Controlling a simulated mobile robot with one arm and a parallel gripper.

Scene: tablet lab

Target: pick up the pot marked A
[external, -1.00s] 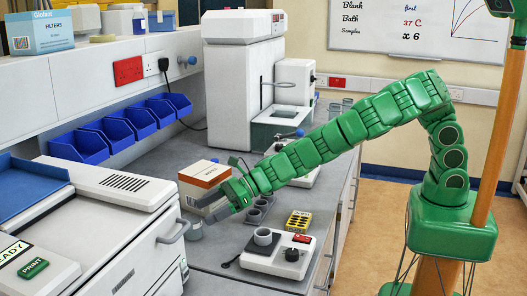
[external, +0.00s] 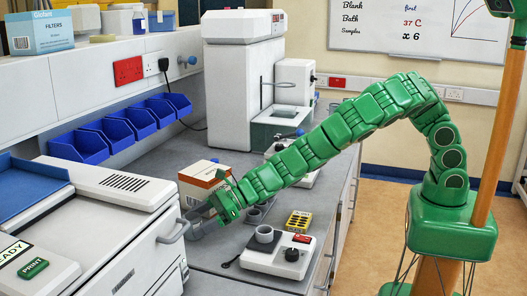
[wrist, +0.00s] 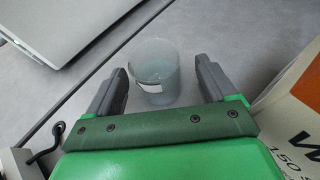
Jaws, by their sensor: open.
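A small translucent grey pot (wrist: 155,75) stands on the grey bench top in the wrist view. It has a white label low on its side; I cannot read a letter on it. My gripper (wrist: 161,66) is open, with one finger on each side of the pot and a visible gap to each. In the external view my gripper (external: 196,221) is low over the bench between the white machine and the orange-and-white box, and the pot there is mostly hidden by the fingers. Another grey pot (external: 264,234) sits on a white instrument.
The orange-and-white box (external: 203,181) stands close beside my gripper; it also shows in the wrist view (wrist: 292,110). The white machine (external: 110,235) with its grey handle (external: 174,231) is on the other side. A yellow box (external: 298,221) stands near the white instrument (external: 262,262).

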